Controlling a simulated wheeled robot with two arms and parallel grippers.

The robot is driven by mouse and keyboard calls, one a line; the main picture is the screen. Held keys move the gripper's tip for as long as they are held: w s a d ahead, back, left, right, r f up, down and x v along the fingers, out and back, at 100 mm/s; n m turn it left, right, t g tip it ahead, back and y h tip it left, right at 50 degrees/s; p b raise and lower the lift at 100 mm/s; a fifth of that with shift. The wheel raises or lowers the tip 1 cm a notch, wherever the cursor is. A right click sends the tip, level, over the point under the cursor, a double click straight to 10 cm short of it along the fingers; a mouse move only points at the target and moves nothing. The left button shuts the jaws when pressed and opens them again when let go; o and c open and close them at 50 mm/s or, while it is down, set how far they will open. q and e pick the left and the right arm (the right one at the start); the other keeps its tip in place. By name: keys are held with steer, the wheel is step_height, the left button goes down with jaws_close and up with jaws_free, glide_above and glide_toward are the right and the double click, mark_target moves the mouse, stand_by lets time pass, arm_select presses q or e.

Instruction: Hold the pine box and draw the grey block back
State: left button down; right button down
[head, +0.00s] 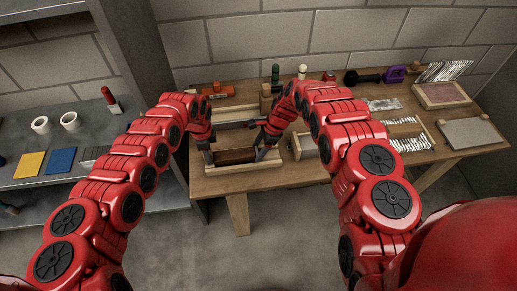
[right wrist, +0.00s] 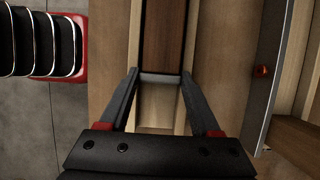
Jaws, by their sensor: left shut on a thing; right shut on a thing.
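The pine box (head: 240,168) is a long, light wooden tray near the front left of the workbench. A dark brown wooden piece (head: 236,156) lies inside it, and both also show in the right wrist view, the box's bare floor (right wrist: 160,115) and the brown piece (right wrist: 163,35). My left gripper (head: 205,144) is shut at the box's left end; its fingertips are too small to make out. My right gripper (right wrist: 160,78) is shut on the grey block (right wrist: 160,79), a narrow grey piece between its fingertips at the end of the brown piece. In the head view my right gripper (head: 266,144) is over the box's right part.
The workbench (head: 310,178) stands against a block wall. An orange tool (head: 217,90), small bottles, a dark dumbbell-like thing (head: 364,77) and wooden trays (head: 440,95) stand on it. A grey shelf (head: 88,135) with two white rings and coloured squares is at the left.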

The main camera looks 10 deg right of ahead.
steer(key=shift+d, duration=0.15)
steer(key=d, duration=0.6)
steer(key=shift+d, duration=0.1)
steer(key=shift+c, duration=0.4)
jaws_free()
steer(key=shift+w+r, duration=0.1)
steer(key=shift+r, duration=0.25)
steer(key=v, duration=1.1)
steer(key=shift+d+r, duration=0.1)
steer(key=shift+r, duration=0.05)
